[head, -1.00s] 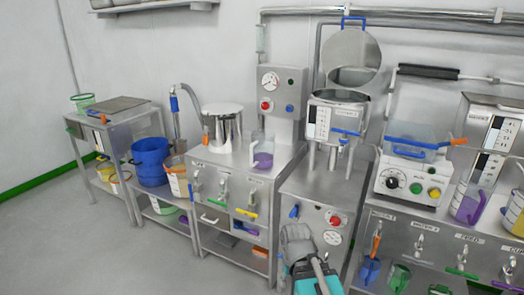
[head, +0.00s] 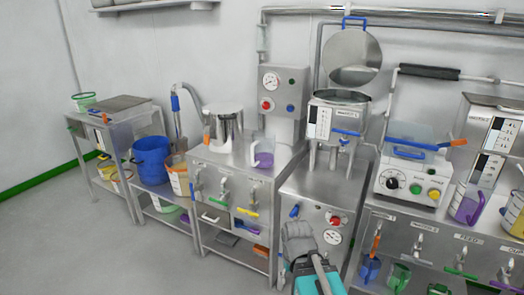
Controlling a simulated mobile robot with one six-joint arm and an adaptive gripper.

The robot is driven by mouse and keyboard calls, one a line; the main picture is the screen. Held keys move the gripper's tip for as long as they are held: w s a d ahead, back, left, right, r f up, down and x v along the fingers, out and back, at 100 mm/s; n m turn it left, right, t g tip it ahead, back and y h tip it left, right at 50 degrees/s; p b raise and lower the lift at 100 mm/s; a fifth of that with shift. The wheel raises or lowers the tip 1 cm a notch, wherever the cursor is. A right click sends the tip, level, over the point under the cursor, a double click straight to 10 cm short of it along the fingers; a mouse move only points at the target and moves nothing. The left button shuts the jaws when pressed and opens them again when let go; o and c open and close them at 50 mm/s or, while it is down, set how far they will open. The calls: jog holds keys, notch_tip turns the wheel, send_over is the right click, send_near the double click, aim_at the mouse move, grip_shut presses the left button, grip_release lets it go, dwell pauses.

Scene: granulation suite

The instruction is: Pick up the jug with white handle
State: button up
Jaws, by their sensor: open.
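A clear jug with a white handle (head: 263,153) and purple contents or tint low in it stands upright on the steel bench, right of a round steel vessel (head: 223,123). Its white handle shows on its left side. Part of my arm, grey with a teal section, reaches up from the bottom edge, in front of and below the jug, well apart from it. The fingers of my gripper cannot be made out in this view.
A gauge column (head: 283,100) stands just behind and right of the jug. A steel machine with a raised round lid (head: 351,58) is further right. Another jug with a purple handle (head: 468,204) stands at the right. A blue bucket (head: 151,160) is at the left. Floor at left is clear.

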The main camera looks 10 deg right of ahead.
notch_tip(320, 180, up, 21)
jog(key=p, duration=2)
jog(key=shift+f, duration=0.15)
